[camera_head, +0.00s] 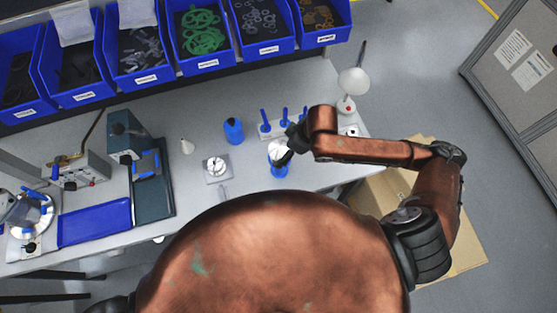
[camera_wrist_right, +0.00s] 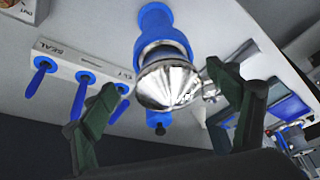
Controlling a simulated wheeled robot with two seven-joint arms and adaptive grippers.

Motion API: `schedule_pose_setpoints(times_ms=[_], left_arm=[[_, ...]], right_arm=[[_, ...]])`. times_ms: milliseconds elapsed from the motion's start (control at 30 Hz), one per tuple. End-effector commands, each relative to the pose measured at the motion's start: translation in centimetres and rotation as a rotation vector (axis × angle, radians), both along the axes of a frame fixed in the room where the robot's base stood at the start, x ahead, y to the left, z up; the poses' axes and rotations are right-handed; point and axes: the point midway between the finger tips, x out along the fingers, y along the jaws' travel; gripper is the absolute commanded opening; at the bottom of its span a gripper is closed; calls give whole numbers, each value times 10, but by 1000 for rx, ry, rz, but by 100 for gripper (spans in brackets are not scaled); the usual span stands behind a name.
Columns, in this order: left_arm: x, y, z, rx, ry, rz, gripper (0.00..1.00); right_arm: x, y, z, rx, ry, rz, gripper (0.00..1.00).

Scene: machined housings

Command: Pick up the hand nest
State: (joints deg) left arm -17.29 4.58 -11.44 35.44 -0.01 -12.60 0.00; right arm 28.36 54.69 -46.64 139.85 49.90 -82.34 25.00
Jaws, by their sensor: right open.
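The hand nest appears to be the blue holder (camera_wrist_right: 155,22) with a shiny metal housing (camera_wrist_right: 168,84) seated in it. In the head view, the blue holder (camera_head: 279,171) stands near the front edge of the bench, with the housing on top. My right gripper (camera_wrist_right: 172,118) is open, its two dark fingers apart on either side of the housing in the wrist view. I cannot tell whether either finger touches it. In the head view, my right gripper (camera_head: 287,152) is over the nest and partly hides it. My left gripper is not in view.
A white rack labelled SEAL (camera_wrist_right: 62,62) with blue-handled tools stands close by. A blue bottle (camera_head: 233,131), a small plate with a metal part (camera_head: 216,167) and a lamp (camera_head: 354,82) are on the bench. Blue bins (camera_head: 135,80) line the back.

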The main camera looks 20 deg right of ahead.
Motion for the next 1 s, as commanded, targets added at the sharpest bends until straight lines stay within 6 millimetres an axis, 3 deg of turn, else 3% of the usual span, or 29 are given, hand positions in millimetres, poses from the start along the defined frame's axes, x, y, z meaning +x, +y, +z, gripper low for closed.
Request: schedule_pose_setpoints(times_ms=[167, 467, 767, 1000], left_arm=[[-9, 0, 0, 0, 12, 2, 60], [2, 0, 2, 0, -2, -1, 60], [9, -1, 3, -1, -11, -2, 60], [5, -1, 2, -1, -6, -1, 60]], right_arm=[[0, 4, -19, -1, 3, -5, 81], [5, 17, -56, -1, 1, -3, 81], [7, 19, -58, -1, -1, -1, 81], [7, 19, -58, -1, 0, 0, 64]])
